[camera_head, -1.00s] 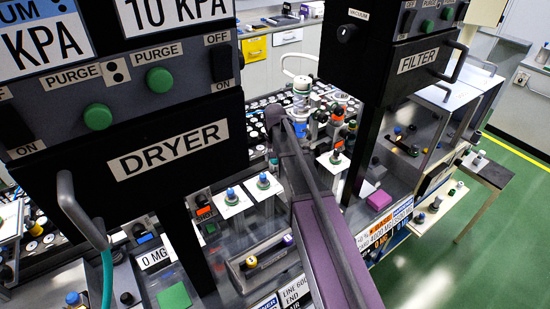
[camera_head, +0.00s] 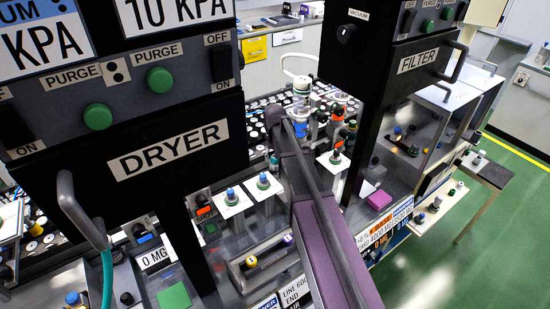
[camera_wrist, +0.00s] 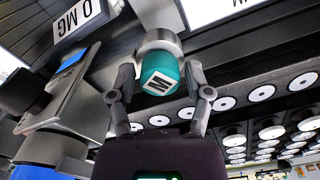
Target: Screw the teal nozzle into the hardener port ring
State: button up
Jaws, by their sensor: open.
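The teal nozzle (camera_wrist: 163,72) shows in the wrist view as a short teal cylinder with a white square marked with a dark letter on its end face. Its other end meets a grey metal collar (camera_wrist: 160,42), which may be the hardener port ring; I cannot tell how deep the nozzle sits in it. My gripper (camera_wrist: 160,68) is open, with one finger on each side of the nozzle. Whether either finger touches it is unclear. In the head view my purple arm hides the gripper, and I cannot make out the nozzle there for certain.
A blue-grey labelled block (camera_wrist: 62,88) stands close to my left finger in the wrist view. Rows of round-topped parts lie to the right. In the head view the black DRYER cabinet (camera_head: 160,190) and FILTER cabinet (camera_head: 395,85) flank my arm. Green floor (camera_head: 480,240) is clear at right.

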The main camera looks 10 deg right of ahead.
jog(key=shift+n, duration=0.6)
jog(key=shift+n, duration=0.3)
jog(key=shift+n, duration=0.6)
jog(key=shift+n, duration=0.9)
jog(key=c, duration=0.6)
jog(key=shift+c, duration=0.2)
jog(key=shift+m, duration=0.3)
